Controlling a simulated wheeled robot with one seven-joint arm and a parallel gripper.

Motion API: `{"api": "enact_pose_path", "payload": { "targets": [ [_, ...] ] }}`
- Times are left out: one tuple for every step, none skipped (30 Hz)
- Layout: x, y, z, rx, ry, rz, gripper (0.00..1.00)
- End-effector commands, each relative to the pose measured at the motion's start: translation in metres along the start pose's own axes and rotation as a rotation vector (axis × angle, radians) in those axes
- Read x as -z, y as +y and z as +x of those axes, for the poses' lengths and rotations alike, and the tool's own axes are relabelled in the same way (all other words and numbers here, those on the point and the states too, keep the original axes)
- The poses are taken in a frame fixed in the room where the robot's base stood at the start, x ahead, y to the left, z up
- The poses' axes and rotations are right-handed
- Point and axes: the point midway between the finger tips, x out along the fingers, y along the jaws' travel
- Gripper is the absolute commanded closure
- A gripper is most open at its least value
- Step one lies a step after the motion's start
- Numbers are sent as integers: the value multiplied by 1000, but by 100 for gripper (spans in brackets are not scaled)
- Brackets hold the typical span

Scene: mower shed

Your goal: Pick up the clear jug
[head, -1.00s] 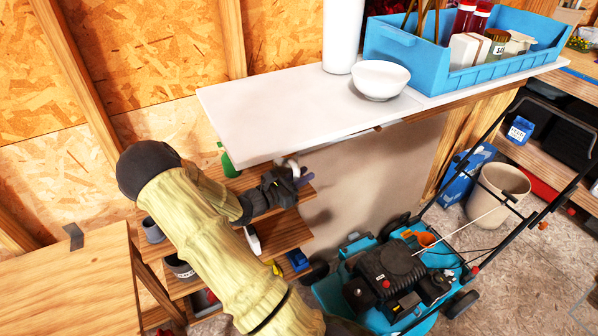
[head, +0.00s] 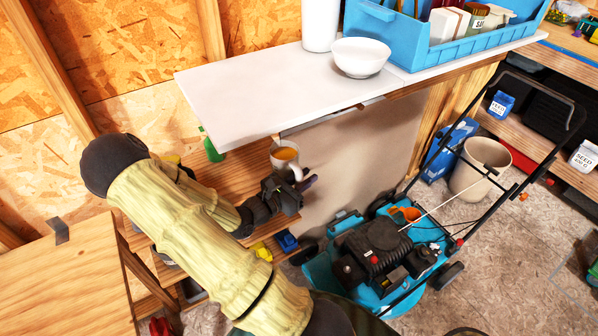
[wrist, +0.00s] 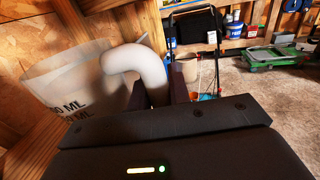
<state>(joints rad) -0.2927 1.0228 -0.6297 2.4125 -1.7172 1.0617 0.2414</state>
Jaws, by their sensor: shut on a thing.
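The clear jug (head: 285,153) shows just off the front edge of the white counter, above the wooden shelf. It looks greyish and see-through, with an amber tone inside; I cannot tell whether that is contents or wood seen through it. In the wrist view the jug (wrist: 72,92) stands at the left with dark ML marks and a thick white curved handle (wrist: 135,62). My gripper (head: 297,188) is shut on the handle, which passes between the fingers (wrist: 160,88). The jug looks roughly upright. Its underside is hidden, so I cannot tell its height above the shelf.
The white counter (head: 235,100) overhangs the wooden shelf (head: 245,170), where a green bottle (head: 211,150) stands. A white bowl (head: 360,58) and blue tray (head: 440,55) sit on the counter. A blue mower (head: 375,255) is right of my arm. Open floor lies at the far right.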

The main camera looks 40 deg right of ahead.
Motion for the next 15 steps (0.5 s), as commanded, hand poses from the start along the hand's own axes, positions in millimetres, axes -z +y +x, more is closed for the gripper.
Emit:
{"api": "enact_pose_path", "payload": {
  "targets": [
    [0,-5,-1,1,-2,0,100],
    [0,-8,-1,0,-2,0,100],
    [0,-12,-2,1,-2,-1,100],
    [0,-14,-3,1,-3,0,100],
    [0,-17,-3,1,-3,0,100],
    [0,-21,-4,1,-3,-1,100],
    [0,-24,-4,1,-3,0,100],
    [0,-27,-5,1,-3,0,100],
    [0,-31,-6,1,-3,-1,100],
    [-3,-32,-6,0,-3,-1,100],
    [-4,-33,-6,0,-4,-2,100],
    [-4,-34,-7,0,-4,-2,100],
    [-4,-36,-7,-1,-4,-1,100],
    [-4,-37,-7,-1,-4,-2,100],
    [-4,-39,-8,-1,-4,-3,100]
  ]
}}
